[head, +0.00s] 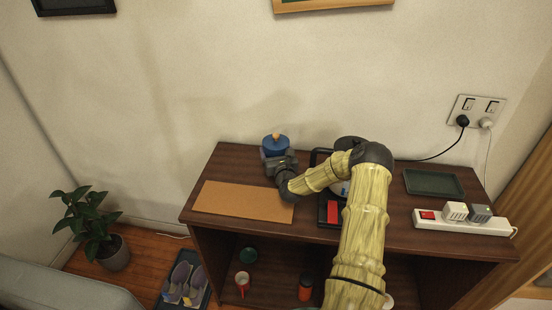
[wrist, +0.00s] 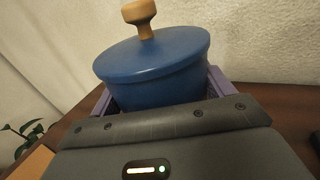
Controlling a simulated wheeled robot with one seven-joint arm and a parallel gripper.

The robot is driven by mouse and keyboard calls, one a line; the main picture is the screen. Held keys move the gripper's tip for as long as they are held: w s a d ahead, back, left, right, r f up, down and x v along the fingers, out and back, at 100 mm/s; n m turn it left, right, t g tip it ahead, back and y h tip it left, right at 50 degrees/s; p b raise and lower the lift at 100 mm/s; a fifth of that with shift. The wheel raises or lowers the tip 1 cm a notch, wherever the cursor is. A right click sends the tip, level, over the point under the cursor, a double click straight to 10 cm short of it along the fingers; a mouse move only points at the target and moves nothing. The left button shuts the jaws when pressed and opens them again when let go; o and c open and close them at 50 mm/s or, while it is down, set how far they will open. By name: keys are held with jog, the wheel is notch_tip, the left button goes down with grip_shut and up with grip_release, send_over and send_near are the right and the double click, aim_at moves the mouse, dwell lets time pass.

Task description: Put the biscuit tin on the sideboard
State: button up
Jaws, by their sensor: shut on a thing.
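The biscuit tin is a round blue tin (head: 276,147) with a lid and a pale wooden knob, at the back of the sideboard (head: 397,224) in the head view. It fills the upper middle of the wrist view (wrist: 155,75), upright or nearly so. My gripper (head: 277,158) is shut on the tin, with its purple fingers on either side of it in the wrist view (wrist: 160,92). The tin's lower part is hidden behind my gripper, so I cannot tell whether it touches the sideboard top.
A tan mat (head: 241,201) lies on the sideboard front left. A dark green tray (head: 433,183) and a white power strip (head: 440,221) are on the right. A red and black object (head: 332,212) is partly behind my arm. Cups stand on the lower shelf (head: 270,282).

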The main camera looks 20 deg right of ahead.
jog(key=shift+f, duration=1.45)
jog(key=shift+f, duration=0.2)
jog(key=o, duration=2)
jog(key=shift+r, duration=0.15)
jog(key=shift+s+a, duration=0.1)
jog(key=shift+s, duration=0.35)
jog(key=b+v, duration=0.1)
jog(key=v, duration=1)
